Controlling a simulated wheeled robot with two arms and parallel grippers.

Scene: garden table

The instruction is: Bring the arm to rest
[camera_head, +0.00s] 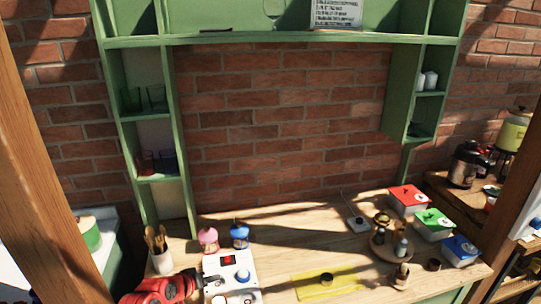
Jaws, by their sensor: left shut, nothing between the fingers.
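My left arm comes in red at the bottom left, low over the front left of the wooden table (285,245). My left gripper (211,283) is shut with nothing in it. It is beside the left edge of a white device (238,266) with a red display and a blue knob. I cannot tell whether it touches the device. My right gripper is not in view.
A utensil pot (161,262), a pink-topped jar (208,239) and a blue-topped jar (239,236) stand near my left gripper. A yellow mat (312,286) lies right of the device. Red (408,201), green (433,225) and blue (461,250) lidded boxes line the right. Green shelving frames the back.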

